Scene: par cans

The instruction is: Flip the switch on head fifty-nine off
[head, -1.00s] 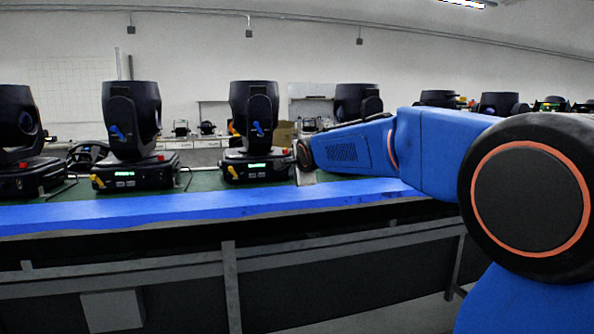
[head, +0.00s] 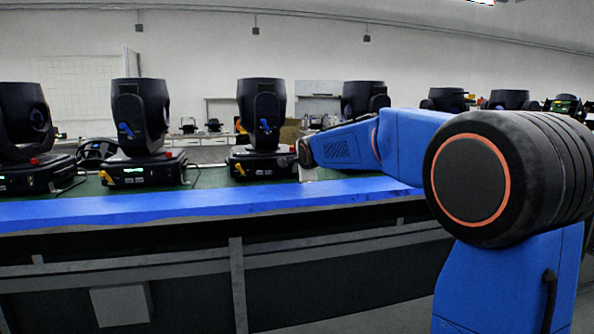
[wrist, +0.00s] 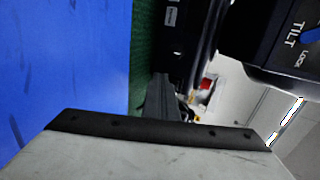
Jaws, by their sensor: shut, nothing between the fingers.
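A row of black moving heads stands on the bench. The head (head: 261,103) nearest my arm is left of the arm's end; no number is readable on it, so I cannot tell which is fifty-nine. In the wrist view, a black base (wrist: 180,45) rises close beyond my gripper (wrist: 160,95), whose dark fingers are shut and empty. They point at the base's lower edge; I cannot tell whether they touch. A black part marked "TILT LOCK" (wrist: 285,40) is at top right, with a small red piece (wrist: 206,85) below it. The switch is not clearly visible.
More heads stand at left (head: 140,110) and behind my arm (head: 363,98). The bench's blue front edge (head: 150,206) runs across below them, with green surface behind. Dark panels and a pale box (head: 121,304) are under the bench. Floor is free in front.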

